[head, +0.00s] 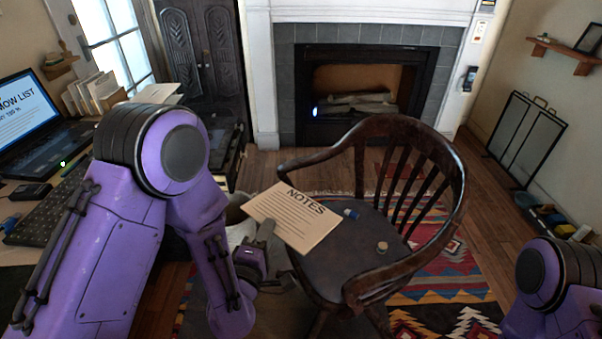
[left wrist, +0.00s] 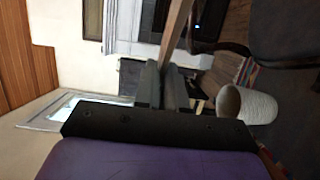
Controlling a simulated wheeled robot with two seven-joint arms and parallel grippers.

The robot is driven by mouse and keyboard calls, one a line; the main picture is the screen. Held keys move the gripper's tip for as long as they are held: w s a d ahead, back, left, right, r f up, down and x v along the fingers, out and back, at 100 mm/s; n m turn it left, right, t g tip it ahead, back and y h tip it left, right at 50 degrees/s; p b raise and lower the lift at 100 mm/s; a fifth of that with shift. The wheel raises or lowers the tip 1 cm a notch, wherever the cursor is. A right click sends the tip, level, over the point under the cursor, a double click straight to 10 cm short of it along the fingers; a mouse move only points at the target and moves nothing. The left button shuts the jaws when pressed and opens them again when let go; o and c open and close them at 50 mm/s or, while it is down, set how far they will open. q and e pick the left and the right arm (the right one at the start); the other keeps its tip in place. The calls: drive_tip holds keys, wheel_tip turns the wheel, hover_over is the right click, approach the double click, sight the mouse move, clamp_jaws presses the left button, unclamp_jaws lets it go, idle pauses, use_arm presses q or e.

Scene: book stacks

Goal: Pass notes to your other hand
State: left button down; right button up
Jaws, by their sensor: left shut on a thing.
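The notes (head: 293,217) are a tan sheet or thin pad with the printed word NOTES and several lines. They are held up in front of the wooden chair, overlapping its seat in the head view. My left gripper (head: 264,232) is shut on their lower left edge. In the left wrist view the notes (left wrist: 178,30) show edge-on as a thin tan strip between the fingers of my left gripper (left wrist: 164,84). My right arm shows only at the lower right corner of the head view; its gripper is out of view.
The wooden armchair (head: 350,262) stands just beyond my left gripper, with small items on its seat. A pale bin (left wrist: 257,106) is near. A desk with a laptop (head: 38,122) is at left. A fireplace (head: 362,90) is behind. Floor and patterned rug (head: 450,262) lie to the right.

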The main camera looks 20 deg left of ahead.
drive_tip(key=w+r+n+t+y, duration=0.1)
drive_tip(key=w+r+t, duration=0.15)
drive_tip(key=w, duration=0.65)
drive_tip(key=w+r+t+y, duration=0.1)
drive_tip(key=w+r+t, duration=0.15)
drive_tip(key=w, duration=0.65)
drive_tip(key=w+a+r+n+t+y, duration=0.3)
drive_tip(key=w+r+n+t+y, duration=0.3)
drive_tip(key=w+r+n+y, duration=0.8)
drive_tip(key=s+a+r+n+g+y, duration=0.2)
drive_tip(key=n, duration=0.8)
drive_tip(key=s+a+r+n+g+y, duration=0.1)
drive_tip(key=r+n+g, duration=0.15)
drive_tip(key=n, duration=0.85)
drive_tip(key=x, duration=0.7)
drive_tip(key=f+x, duration=0.1)
drive_tip(key=x, duration=0.3)
drive_tip(key=shift+s+a+f, duration=0.1)
drive_tip(key=shift+a, duration=0.3)
use_arm(q)
drive_tip(key=w+d+f+m+h, duration=0.1)
drive_tip(key=w+d+h, duration=0.1)
drive_tip(key=d, duration=1)
drive_tip(key=w+d+f+m+h, duration=0.1)
drive_tip(key=w+d, duration=0.3)
drive_tip(key=d, duration=0.9)
drive_tip(key=shift+w+h, duration=0.3)
drive_tip(key=shift+h, duration=0.1)
